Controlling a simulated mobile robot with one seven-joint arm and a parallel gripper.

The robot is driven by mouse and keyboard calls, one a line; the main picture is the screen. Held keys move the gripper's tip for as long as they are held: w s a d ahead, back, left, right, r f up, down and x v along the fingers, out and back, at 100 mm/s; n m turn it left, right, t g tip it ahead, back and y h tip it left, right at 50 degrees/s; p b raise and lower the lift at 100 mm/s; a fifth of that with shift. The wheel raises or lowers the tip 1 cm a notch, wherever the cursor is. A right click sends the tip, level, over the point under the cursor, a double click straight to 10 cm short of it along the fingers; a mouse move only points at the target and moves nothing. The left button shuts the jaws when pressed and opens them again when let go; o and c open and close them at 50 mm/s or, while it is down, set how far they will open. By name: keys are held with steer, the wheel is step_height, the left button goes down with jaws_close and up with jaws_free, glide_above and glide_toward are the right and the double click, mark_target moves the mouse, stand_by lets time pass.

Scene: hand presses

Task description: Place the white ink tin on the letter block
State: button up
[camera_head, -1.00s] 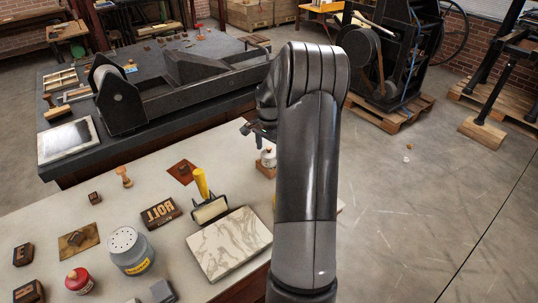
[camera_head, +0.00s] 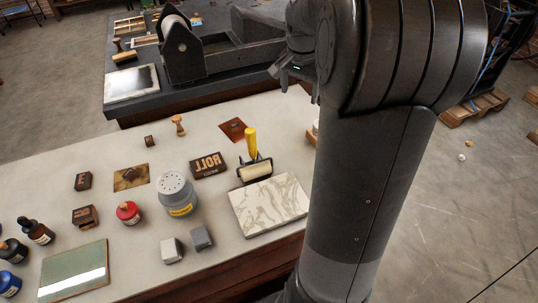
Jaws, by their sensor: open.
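The white ink tin (camera_head: 316,128) shows only as a sliver at the left edge of my arm. It appears to sit on a brown wooden letter block (camera_head: 311,139), also mostly hidden by the arm. My gripper (camera_head: 281,78) is open and empty, up and to the left of the tin and apart from it. Part of the gripper is hidden behind my own wrist.
A dark press (camera_head: 205,57) stands behind.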

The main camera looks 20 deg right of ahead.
steer(key=s+a+r+n+t, duration=0.2)
steer(key=s+a+r+n, duration=0.3)
steer(key=s+a, duration=0.6)
steer(key=s+a+f+n+t+y, duration=0.1)
steer(key=s+a+n+t, duration=0.1)
steer(key=s+a+n, duration=0.3)
steer(key=shift+s+a+f+n, duration=0.4)
steer(key=shift+s+a, duration=1.25)
steer(key=shift+s, duration=1.55)
